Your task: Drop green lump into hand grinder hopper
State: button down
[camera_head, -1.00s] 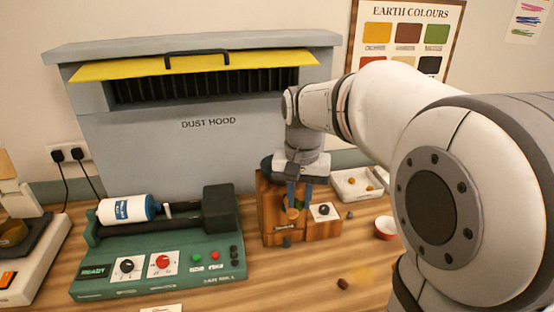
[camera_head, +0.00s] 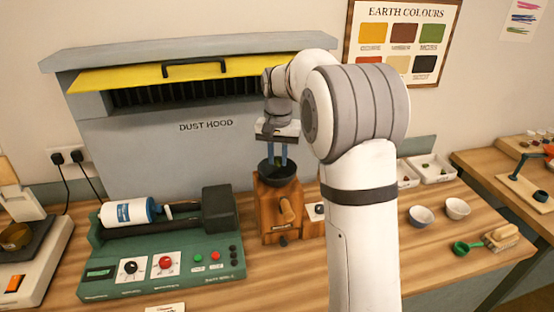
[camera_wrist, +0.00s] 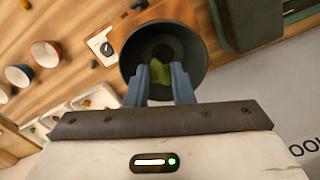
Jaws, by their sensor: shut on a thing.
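The hand grinder (camera_head: 278,212) is a wooden box with a dark round hopper (camera_head: 264,178) on top and a wooden knob on its front. It stands right of the green machine. The hopper also shows in the wrist view (camera_wrist: 134,58), seen from above with its dark inside below my jaws. My gripper (camera_head: 276,163) points down over the hopper. In the wrist view my gripper (camera_wrist: 161,82) is shut on the green lump (camera_wrist: 160,75), which sits between the blue fingertips, over the hopper's mouth. How deep the fingertips reach is hard to tell.
A green roller machine (camera_head: 160,262) stands left of the grinder, with the grey dust hood (camera_head: 210,150) behind. My arm hides part of the table.

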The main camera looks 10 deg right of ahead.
aim_at(277, 167)
jog(key=shift+w+r, duration=0.1)
jog(key=shift+w, duration=0.15)
jog(key=shift+w+f+p, duration=0.2)
jog(key=shift+f+p, duration=0.05)
jog(key=shift+p, duration=0.15)
notch_tip(277, 167, down, 3)
jog(key=shift+w+r+p, duration=0.1)
jog(key=shift+r+p, duration=0.1)
jog(key=shift+p, duration=0.2)
jog(key=shift+f, duration=0.3)
jog(key=shift+f+b, duration=0.45)
jog(key=shift+f, duration=0.2)
jog(key=c, duration=1.3)
grip_release()
jog(key=shift+r, duration=0.1)
jog(key=shift+o, duration=0.2)
